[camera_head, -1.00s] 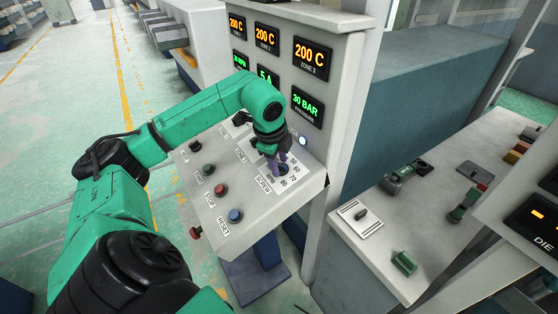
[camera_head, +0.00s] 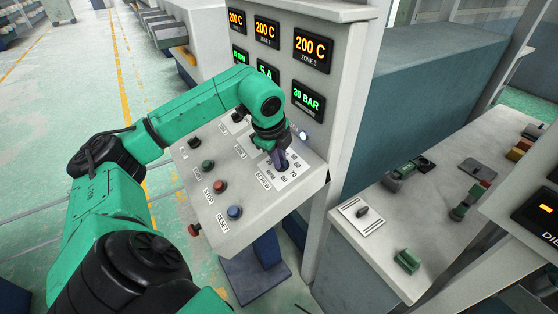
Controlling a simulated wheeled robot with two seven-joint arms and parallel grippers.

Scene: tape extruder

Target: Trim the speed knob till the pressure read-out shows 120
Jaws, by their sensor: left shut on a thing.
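The speed knob (camera_head: 284,168), marked SCREW with a number dial round it, is on the sloped control panel (camera_head: 252,205). It is mostly hidden by my left gripper (camera_head: 279,160), which points down at it and is shut on it. The pressure read-out (camera_head: 308,100) on the upright panel shows 30 BAR in green. My right gripper is not in view.
Stop and reset buttons (camera_head: 235,212) sit at the panel's lower left, with a red button (camera_head: 195,229) on its side edge. Orange zone read-outs (camera_head: 311,49) show 200 C. A grey bench (camera_head: 385,240) with small parts stands at the right.

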